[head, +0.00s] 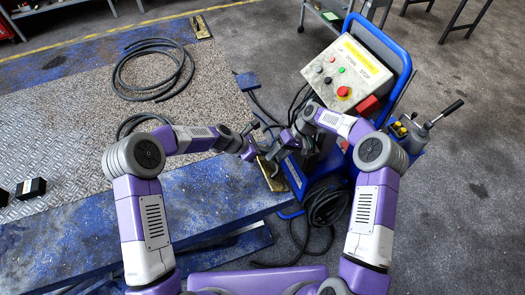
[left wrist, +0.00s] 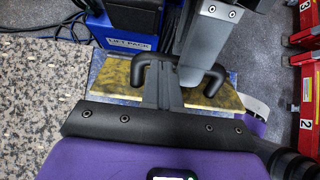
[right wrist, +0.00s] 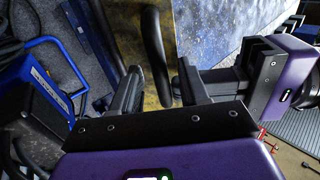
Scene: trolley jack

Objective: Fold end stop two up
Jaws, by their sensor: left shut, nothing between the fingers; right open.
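The near end stop is a worn yellow plate (head: 271,176) at the end of the blue ramp in the head view. It also shows in the left wrist view (left wrist: 115,76) and the right wrist view (right wrist: 188,15), with a black bar handle (left wrist: 140,72) on it. My left gripper (left wrist: 165,85) is shut and empty, its fingers in front of the handle. My right gripper (right wrist: 158,90) is open, and the handle (right wrist: 153,50) shows between its fingers. Whether either gripper touches the handle is unclear. The arms hide part of the plate in the head view.
The blue lift pack trolley (head: 393,48) with its control box (head: 349,72) stands close on the right, loose cables (head: 325,205) at its foot. Another yellow end stop (head: 200,27) lies at the far ramp end.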

